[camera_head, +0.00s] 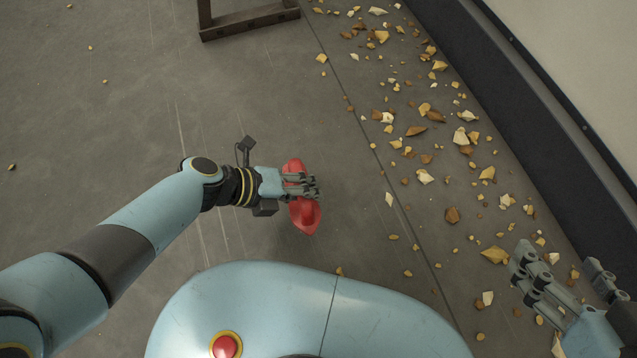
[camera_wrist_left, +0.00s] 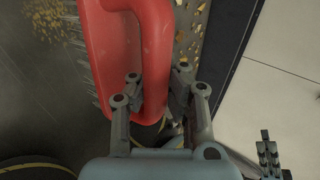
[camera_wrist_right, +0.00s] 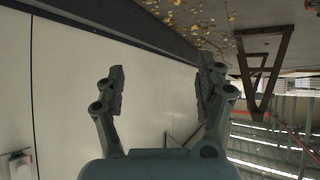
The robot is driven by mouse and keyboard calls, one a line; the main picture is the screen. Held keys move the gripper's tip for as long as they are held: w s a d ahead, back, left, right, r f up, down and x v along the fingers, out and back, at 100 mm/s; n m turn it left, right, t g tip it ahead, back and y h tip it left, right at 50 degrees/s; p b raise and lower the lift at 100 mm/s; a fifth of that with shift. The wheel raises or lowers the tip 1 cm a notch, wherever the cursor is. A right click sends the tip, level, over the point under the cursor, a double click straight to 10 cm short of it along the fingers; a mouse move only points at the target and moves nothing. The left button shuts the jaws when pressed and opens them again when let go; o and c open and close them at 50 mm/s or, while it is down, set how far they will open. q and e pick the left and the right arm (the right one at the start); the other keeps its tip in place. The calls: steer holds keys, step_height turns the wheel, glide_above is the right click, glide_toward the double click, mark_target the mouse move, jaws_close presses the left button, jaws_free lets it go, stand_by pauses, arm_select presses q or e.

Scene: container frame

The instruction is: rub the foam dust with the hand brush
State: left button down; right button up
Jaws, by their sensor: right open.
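The red hand brush (camera_head: 304,213) is held in front of my body in the head view. My left gripper (camera_head: 310,187) is shut on its handle. In the left wrist view, the brush (camera_wrist_left: 105,62) shows its red handle between the fingers (camera_wrist_left: 152,98) and pale bristles along its left side. The foam dust (camera_head: 437,117) lies as many yellow, brown and cream bits on the floor, right of the brush. My right gripper (camera_head: 557,277) is open and empty at the lower right; it also shows open in the right wrist view (camera_wrist_right: 160,90).
A dark raised edge (camera_head: 540,110) and a pale wall panel (camera_head: 590,55) run along the right, beyond the dust. A brown frame stand (camera_head: 250,22) is on the floor at the top. The grey floor (camera_head: 110,130) at left is mostly clear, with a few stray bits.

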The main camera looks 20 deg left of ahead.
arm_select(q)
step_height(320, 180, down, 2)
steer(key=shift+s+f+b, duration=0.1)
steer(key=shift+f+b, duration=0.05)
steer(key=shift+b, duration=0.95)
steer(key=shift+f+b, duration=0.4)
steer(key=shift+b, duration=0.15)
steer(key=shift+f+b, duration=0.75)
steer(key=shift+b, duration=0.1)
arm_select(e)
steer(key=w+a+r+n+t+y, duration=0.1)
steer(key=w+r+t, duration=0.2)
steer(key=r, duration=0.4)
steer(key=w+a+r+n+t+y, duration=0.1)
steer(key=w+r+t, duration=0.2)
steer(key=r+t, duration=0.2)
steer(key=w+a+r+n+t+y, duration=0.1)
steer(key=r+t, duration=0.4)
steer(key=r, duration=0.5)
steer(key=shift+w+r+y, duration=0.35)
steer(key=shift+w+y, duration=0.25)
steer(key=shift+w, duration=0.5)
